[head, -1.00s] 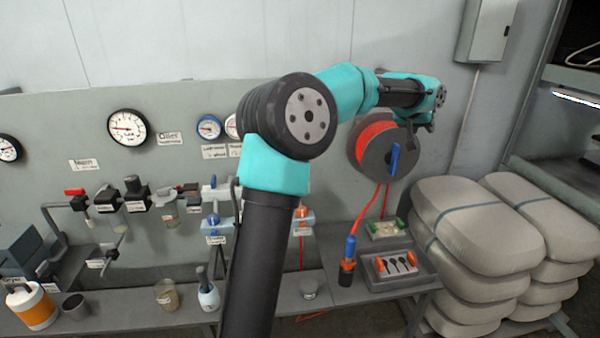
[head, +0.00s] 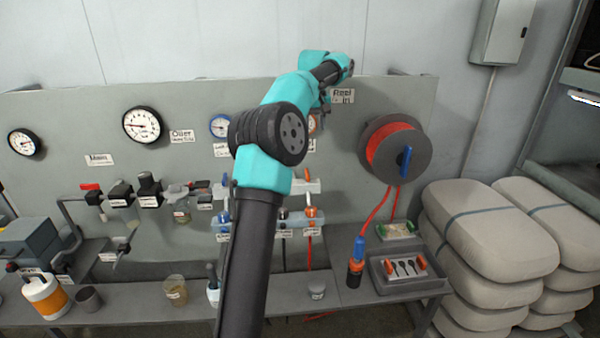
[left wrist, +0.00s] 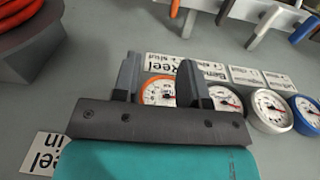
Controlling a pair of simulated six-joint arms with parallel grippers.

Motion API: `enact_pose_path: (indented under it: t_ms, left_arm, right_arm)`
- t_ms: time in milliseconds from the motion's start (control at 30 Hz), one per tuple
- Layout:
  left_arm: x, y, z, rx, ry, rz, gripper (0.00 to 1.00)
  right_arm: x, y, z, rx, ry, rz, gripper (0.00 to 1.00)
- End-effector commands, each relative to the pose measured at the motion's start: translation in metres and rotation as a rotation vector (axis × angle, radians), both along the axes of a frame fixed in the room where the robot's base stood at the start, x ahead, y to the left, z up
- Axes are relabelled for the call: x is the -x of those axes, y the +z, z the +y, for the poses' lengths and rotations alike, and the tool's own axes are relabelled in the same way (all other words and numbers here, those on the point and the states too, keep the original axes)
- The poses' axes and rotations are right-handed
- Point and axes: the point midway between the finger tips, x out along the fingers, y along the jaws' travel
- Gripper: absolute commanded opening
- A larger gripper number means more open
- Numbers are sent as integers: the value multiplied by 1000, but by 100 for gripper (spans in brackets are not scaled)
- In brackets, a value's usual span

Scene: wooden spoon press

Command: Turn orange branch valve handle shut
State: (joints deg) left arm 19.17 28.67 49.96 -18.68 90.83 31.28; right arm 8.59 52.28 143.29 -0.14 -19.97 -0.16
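The orange valve handle (head: 310,212) sits on the pale blue manifold at the lower right of the gauge panel, above a white label and an orange-red hose. My left gripper (head: 325,103) is high in front of the panel, above the handle and apart from it. In the left wrist view my left gripper (left wrist: 160,78) has its two fingers spread with nothing between them. Behind them is an orange-rimmed gauge (left wrist: 153,90). An orange-red piece (left wrist: 175,8) shows at the top edge there; I cannot tell if it is the handle. My right gripper is not in view.
The hose reel (head: 395,148) hangs right of the manifold. A blue and orange nozzle (head: 356,262) stands on the bench beside a grey tray (head: 378,284). Several gauges and labels line the panel. Stacked sacks (head: 490,235) fill the right side. My arm hides part of the manifold.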

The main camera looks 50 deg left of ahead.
Motion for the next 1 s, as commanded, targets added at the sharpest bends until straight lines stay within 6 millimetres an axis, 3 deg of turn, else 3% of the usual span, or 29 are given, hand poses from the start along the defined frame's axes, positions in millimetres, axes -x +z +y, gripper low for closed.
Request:
enact_pose_path:
  t_ms: [133, 633, 867, 1000]
  left_arm:
    - [13, 0, 9, 18, 33, 56, 39]
    - [14, -6, 9, 19, 34, 60, 39]
    - [15, -30, 9, 20, 34, 60, 39]
    - [15, -54, 9, 20, 34, 60, 39]
  right_arm:
    - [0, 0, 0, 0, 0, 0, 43]
    - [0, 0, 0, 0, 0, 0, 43]
    - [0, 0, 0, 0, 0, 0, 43]
    - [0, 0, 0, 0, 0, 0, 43]
